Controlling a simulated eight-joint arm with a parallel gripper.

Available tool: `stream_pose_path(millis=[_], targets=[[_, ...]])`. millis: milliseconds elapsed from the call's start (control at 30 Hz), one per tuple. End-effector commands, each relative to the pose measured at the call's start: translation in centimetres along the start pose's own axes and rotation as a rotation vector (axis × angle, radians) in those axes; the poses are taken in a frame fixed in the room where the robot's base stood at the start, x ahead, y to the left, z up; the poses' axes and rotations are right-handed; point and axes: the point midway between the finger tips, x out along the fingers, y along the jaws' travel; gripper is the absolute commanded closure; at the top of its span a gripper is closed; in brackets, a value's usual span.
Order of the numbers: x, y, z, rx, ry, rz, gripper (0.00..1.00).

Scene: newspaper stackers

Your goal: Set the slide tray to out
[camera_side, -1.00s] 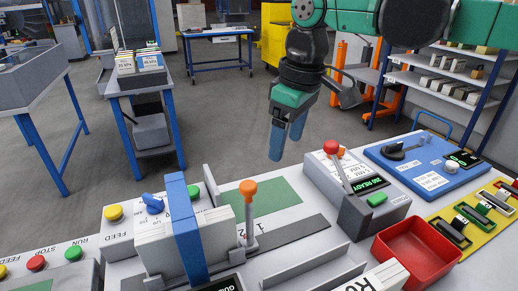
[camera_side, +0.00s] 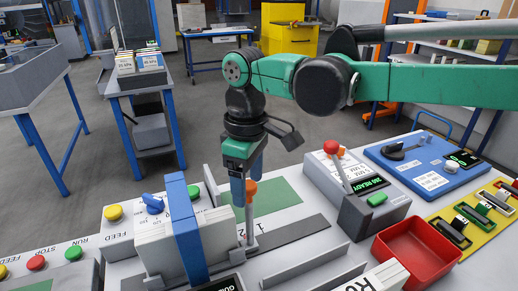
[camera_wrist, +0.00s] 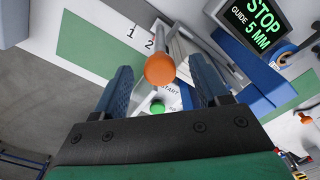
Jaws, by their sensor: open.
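An upright metal lever with an orange ball knob (camera_side: 249,187) stands beside the strapped newspaper stack, on a dark slotted strip of the bench. No part is labelled as the slide tray, so I cannot tell for sure which it is. My gripper (camera_side: 247,180) points down at the knob, open, its blue fingers partly hiding the knob and rod. In the wrist view, the orange knob (camera_wrist: 160,69) shows between the two open fingertips of my gripper (camera_wrist: 162,74), with gaps at both sides. Numbers 1 and 2 are printed near the lever's base.
The newspaper stack (camera_side: 155,243) with a blue strap stands left of the lever. A blue panel (camera_side: 425,165) lies behind. A green mat (camera_side: 278,201) is flat and clear.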

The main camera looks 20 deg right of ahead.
Motion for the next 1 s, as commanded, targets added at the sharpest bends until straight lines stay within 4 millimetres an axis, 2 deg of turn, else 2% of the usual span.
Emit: stream_pose_path(millis=[167, 400, 1000], targets=[[0.00, 0.01, -0.01, 0.000, 0.000, 0.000, 0.33], [-0.02, 0.01, -0.01, 0.000, 0.000, 0.000, 1.00], [-0.05, 0.01, 0.00, 0.000, 0.000, 0.000, 1.00]])
